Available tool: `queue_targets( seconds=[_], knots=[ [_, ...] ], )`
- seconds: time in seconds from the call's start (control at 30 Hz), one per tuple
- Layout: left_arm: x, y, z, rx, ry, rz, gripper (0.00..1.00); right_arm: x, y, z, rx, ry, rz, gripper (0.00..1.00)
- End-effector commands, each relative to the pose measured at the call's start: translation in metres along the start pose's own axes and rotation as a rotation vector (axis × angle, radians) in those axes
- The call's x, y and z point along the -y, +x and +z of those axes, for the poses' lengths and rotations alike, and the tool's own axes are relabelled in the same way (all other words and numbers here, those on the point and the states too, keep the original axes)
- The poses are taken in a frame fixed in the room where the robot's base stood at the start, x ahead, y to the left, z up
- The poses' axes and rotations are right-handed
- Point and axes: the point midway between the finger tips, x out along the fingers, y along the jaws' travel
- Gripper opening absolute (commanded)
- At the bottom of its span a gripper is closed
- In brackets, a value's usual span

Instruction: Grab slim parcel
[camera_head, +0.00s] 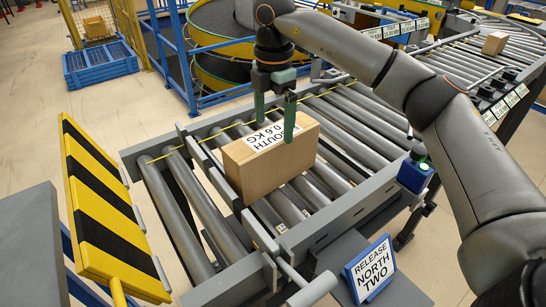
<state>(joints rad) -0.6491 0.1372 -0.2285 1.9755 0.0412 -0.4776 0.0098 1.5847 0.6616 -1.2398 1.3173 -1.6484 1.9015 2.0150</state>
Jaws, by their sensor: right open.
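The slim parcel (275,168) is a brown cardboard box standing on the grey rollers of the conveyor. A white label on its top reads "0.6 KG", with a word above it partly covered that looks like "SOUTH". My right gripper (274,128) points down over the parcel, its green fingers apart. One finger is at the far top edge and the other overlaps the near side. I cannot tell whether either finger touches the box. The far finger's tip is hidden or just above the edge. My left gripper is not in view.
A grey bar (215,165) crosses the rollers beside the parcel. A yellow-black striped board (100,210) stands at left. A sign (370,270) reading "RELEASE NORTH TWO" is at the front. Another box (495,43) sits on the far conveyor. Bare rollers (365,125) lie right of the parcel.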

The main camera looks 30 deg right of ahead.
Motion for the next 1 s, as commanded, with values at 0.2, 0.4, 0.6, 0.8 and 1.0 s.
queue_targets(
  seconds=[0.2,0.4,0.6,0.8,1.0],
  knots=[
    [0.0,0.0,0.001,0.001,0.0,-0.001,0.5,0.0,0.034,0.0,0.001,-0.001,-0.003,1.0],
    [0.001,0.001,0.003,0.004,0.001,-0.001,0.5,0.0,0.045,0.0,0.0,-0.001,-0.001,1.0],
    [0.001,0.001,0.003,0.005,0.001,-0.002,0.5,0.0,0.045,0.0,0.0,-0.001,0.0,0.95],
    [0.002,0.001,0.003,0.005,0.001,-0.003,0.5,0.0,0.045,0.0,0.0,-0.001,0.0,0.73],
    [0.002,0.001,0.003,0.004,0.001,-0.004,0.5,0.0,0.044,-0.001,0.0,-0.002,0.0,0.51]
  ],
)
